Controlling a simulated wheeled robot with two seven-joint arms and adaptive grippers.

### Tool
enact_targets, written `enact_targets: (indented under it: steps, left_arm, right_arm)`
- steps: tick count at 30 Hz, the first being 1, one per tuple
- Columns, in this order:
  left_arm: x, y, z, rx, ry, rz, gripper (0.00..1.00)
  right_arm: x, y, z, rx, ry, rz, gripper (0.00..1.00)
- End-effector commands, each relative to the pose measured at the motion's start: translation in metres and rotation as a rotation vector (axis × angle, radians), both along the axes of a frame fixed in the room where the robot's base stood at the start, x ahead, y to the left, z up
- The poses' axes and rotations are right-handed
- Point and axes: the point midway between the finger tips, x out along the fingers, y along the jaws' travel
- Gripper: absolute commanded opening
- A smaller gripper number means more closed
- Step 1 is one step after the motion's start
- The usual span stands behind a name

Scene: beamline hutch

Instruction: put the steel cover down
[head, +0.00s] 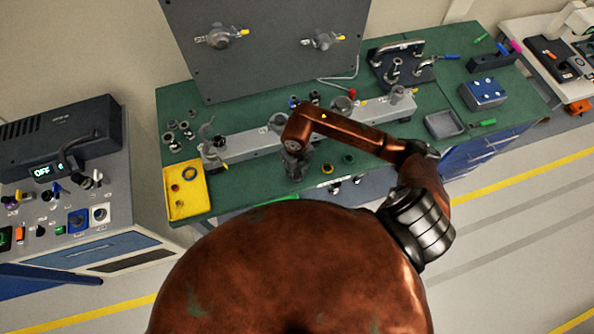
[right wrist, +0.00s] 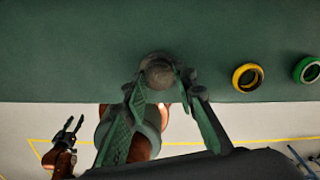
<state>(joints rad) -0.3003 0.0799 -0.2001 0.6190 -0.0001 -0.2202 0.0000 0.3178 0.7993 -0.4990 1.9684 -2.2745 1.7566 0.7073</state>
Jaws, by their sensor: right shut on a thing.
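A round grey metal piece, which looks like the steel cover (right wrist: 158,70), sits between the fingertips of my right gripper (right wrist: 160,88) in the right wrist view. The fingers close on it from both sides, over the green bench top near its front edge. I cannot tell whether it touches the bench. In the head view my right gripper (head: 296,172) points down in front of the grey rail, and the cover is hard to make out there. My left gripper (right wrist: 72,128) shows small at the lower left of the right wrist view, its fingers apart and empty.
A yellow ring (right wrist: 247,77) and a green ring (right wrist: 308,70) lie beside the gripper. The grey rail (head: 250,143) with mounted parts runs behind it. A yellow tray (head: 172,205) is at the left bench end. A grey tray (head: 444,124) is at right.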

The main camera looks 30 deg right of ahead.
Motion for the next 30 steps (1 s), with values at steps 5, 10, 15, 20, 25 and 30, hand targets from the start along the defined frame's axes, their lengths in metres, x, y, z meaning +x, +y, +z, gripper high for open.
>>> enact_targets:
  steps: [5, 10, 15, 20, 25, 30]
  left_arm:
    - [0.000, 0.000, -0.001, 0.000, 0.000, 0.000, 0.40]
    - [0.000, 0.000, -0.004, 0.000, 0.000, 0.000, 0.40]
    - [0.000, 0.000, -0.003, 0.000, 0.000, 0.000, 0.40]
    - [0.000, 0.000, -0.003, 0.000, -0.001, 0.000, 0.40]
    - [0.001, 0.000, -0.002, 0.000, -0.001, 0.000, 0.40]
    - [0.001, 0.000, -0.003, 0.000, -0.002, 0.000, 0.40]
  right_arm:
    - [0.000, 0.000, 0.000, -0.001, -0.001, 0.000, 0.01]
    - [0.000, 0.000, -0.003, -0.001, 0.000, 0.000, 0.29]
    - [0.000, 0.000, -0.003, -0.001, 0.000, -0.001, 0.40]
    - [0.000, 0.000, -0.003, -0.001, 0.000, -0.001, 0.43]
    - [0.000, 0.000, -0.001, -0.001, 0.000, -0.001, 0.43]
    - [0.001, -0.001, 0.013, -0.002, -0.003, 0.000, 0.43]
